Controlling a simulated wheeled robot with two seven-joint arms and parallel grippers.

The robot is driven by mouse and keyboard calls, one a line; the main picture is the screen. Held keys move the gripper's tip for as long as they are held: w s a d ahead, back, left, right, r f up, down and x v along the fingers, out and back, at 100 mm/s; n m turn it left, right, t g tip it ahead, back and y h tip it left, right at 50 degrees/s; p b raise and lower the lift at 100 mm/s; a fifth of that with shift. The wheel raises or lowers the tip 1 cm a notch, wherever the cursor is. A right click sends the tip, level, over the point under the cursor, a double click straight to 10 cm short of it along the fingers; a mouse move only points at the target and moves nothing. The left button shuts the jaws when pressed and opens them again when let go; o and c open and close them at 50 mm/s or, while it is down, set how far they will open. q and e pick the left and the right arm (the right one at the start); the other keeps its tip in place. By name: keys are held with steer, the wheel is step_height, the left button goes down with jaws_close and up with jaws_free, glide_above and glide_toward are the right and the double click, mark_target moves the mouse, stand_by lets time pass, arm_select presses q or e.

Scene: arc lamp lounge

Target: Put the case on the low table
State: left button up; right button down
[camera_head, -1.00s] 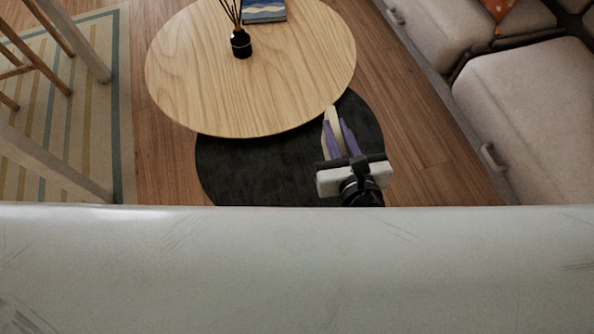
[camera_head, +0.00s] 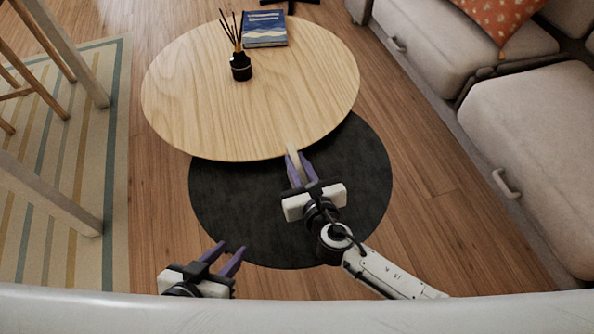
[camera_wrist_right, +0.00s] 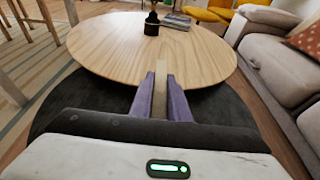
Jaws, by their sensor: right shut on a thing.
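The low table (camera_head: 200,110) is round with a pale wood top. A thin, pale tan thing, which I take to be the case (camera_head: 292,155), is between the purple fingers of my right gripper (camera_head: 297,168). The gripper is shut on it, and the case points forward at the table's near edge. In the right wrist view the case (camera_wrist_right: 160,78) stands out between the fingers and overlaps the tabletop in the picture. Whether it touches the table I cannot tell. My left gripper (camera_head: 230,248) is open and empty, low and left, away from the table.
A black reed diffuser (camera_head: 241,67) and a blue book (camera_head: 264,29) stand toward the table's far side. The near part of the top is bare. A dark round rug (camera_head: 240,205) lies under the near edge. A beige sofa (camera_head: 530,125) is right, wooden chair legs (camera_head: 60,50) left.

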steer(key=shift+f+b, duration=0.3)
steer(key=shift+f, duration=0.65)
steer(key=shift+r, duration=0.1)
steer(key=c, duration=1.7)
jaws_free()
steer(key=shift+f, duration=0.2)
steer(key=shift+r, duration=0.1)
